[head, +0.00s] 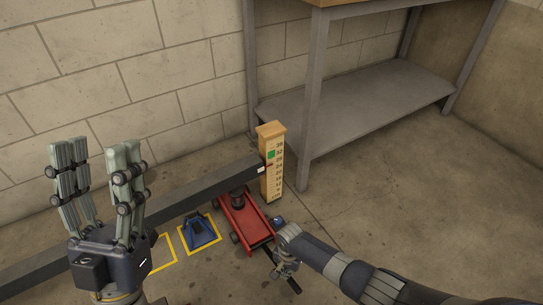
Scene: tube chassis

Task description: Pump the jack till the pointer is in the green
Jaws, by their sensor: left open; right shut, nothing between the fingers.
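The red floor jack (243,222) stands on the floor with its round pad under the dark tube (187,194). Its dark handle (292,285) points toward the lower right. A wooden scale post (272,180) stands at the tube's far end, with a green mark (271,154) near 32. The small pointer (262,170) is below the green, at about 24. My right gripper (284,268) is shut and empty, over the handle; I cannot tell whether it touches. My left gripper (98,170) is open, fingers up, in front of the tube at the left.
A blue stand (201,232) sits in a yellow floor outline left of the jack. Another yellow outline (164,250) is partly behind my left gripper. A metal bench (350,112) stands behind. Floor at right is clear.

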